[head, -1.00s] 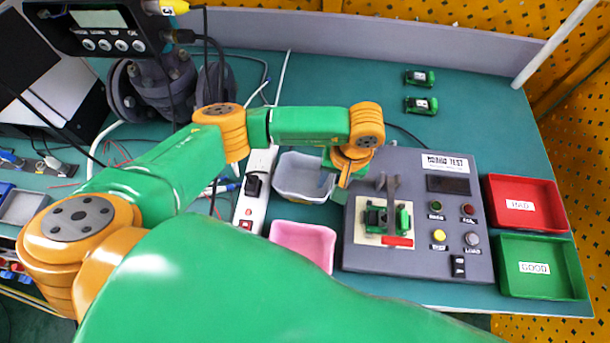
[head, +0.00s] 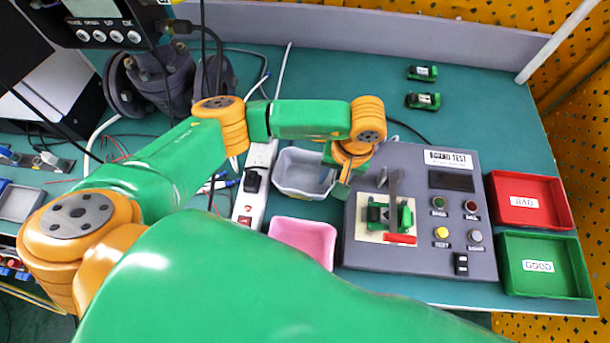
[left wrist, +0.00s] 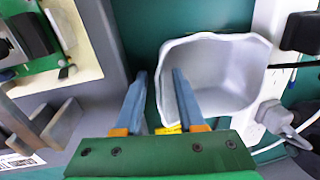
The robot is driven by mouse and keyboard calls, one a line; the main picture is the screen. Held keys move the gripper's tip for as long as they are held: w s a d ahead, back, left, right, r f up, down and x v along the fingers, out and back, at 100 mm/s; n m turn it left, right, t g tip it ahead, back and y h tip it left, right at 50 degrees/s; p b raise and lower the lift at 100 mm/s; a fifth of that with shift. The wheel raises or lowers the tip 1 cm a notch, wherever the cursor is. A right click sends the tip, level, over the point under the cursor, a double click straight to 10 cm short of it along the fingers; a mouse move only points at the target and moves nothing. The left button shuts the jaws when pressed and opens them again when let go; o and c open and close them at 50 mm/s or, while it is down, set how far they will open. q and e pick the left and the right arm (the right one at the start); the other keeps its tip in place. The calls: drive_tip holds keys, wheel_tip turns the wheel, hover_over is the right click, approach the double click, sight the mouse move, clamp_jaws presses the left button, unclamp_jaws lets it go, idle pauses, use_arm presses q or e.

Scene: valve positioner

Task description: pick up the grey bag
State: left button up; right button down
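The grey bag shows as a light grey, open-topped, tray-like container (head: 304,174) on the green bench, left of the test box. In the left wrist view the container (left wrist: 222,75) lies ahead and to the right. My left gripper (head: 338,188) is at its right side in the head view. In the left wrist view the left gripper (left wrist: 157,74) is open. One finger overlaps the container's inside and the other is outside, with the near rim between them. Contact cannot be told. My right gripper is not in view.
The grey test box (head: 413,255) with a clamp stands close on the right. A pink container (head: 303,240) is in front, and a white power strip (head: 250,202) is on the left. A red tray (head: 530,200) and a green tray (head: 545,265) are at far right.

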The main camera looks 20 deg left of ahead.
use_arm(q)
clamp_jaws()
idle(0.3)
